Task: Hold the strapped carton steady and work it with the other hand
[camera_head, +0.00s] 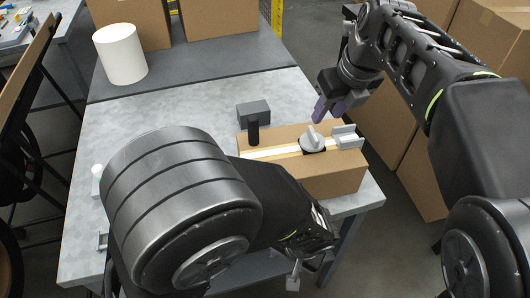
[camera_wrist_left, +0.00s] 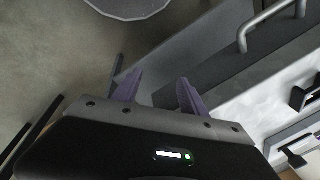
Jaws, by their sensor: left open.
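The strapped carton (camera_head: 335,178) lies on the grey table near its front right edge. A pale strap (camera_head: 270,152) runs along its top. On top are a grey knob (camera_head: 313,140), a black upright post (camera_head: 253,129) and a grey bracket (camera_head: 345,139) at the right end. My right gripper (camera_head: 330,112) is above and behind the carton, its purple fingers apart, not touching it. My left gripper (camera_wrist_left: 157,88) is open and empty in the left wrist view, over the floor beside the table. In the head view my left forearm covers part of the carton's front, and the left fingers are unclear.
A dark grey block (camera_head: 253,112) stands behind the carton. A white cylinder (camera_head: 120,54) stands at the back left. Large cardboard boxes (camera_head: 385,115) stand right of the table. The table's middle left (camera_head: 160,105) is clear. A metal handle (camera_wrist_left: 270,22) shows in the left wrist view.

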